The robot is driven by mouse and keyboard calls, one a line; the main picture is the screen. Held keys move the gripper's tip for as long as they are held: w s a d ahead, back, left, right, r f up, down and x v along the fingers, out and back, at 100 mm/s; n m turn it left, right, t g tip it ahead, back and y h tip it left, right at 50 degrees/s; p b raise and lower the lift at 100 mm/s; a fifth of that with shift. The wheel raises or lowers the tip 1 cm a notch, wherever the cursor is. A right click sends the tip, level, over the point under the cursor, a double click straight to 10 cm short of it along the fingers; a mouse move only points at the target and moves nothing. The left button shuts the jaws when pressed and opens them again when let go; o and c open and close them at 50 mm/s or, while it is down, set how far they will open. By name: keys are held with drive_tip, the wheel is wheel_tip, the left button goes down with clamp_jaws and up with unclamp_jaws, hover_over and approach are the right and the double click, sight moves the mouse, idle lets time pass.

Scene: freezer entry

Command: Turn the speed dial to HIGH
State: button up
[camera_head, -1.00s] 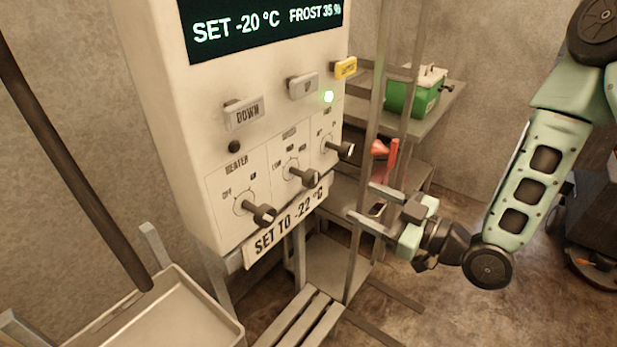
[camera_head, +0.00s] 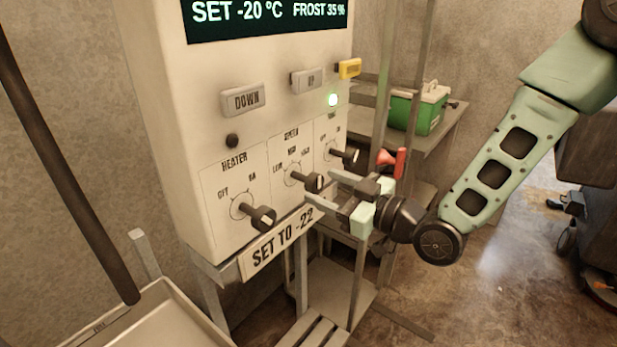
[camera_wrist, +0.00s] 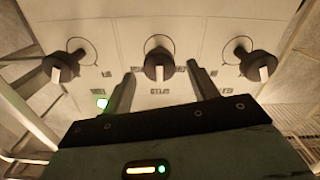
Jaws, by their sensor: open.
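The speed dial (camera_head: 311,182) is the middle of three dark knobs on the white control panel, with LOW, MED and HIGH around it. In the wrist view, which is upside down, the speed dial (camera_wrist: 158,66) shows a pale mark pointing toward the picture's bottom, near the middle label. My gripper (camera_head: 323,196) is open in front of this dial, a little to its right in the head view. In the wrist view my gripper (camera_wrist: 161,70) has one finger on each side of the dial, apart from it. I cannot tell how deep the dial sits between them.
The heater dial (camera_head: 262,217) and a third dial (camera_head: 349,156) flank the speed dial. A "SET TO -22" sign (camera_head: 277,246) hangs below. DOWN (camera_head: 243,100), UP (camera_head: 309,79) and yellow (camera_head: 349,69) buttons sit above. A rack with a green box (camera_head: 417,112) stands behind.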

sight(319, 184)
drive_tip(key=p+x, duration=0.1)
drive_tip(key=x, duration=0.4)
drive_tip(key=c, duration=1)
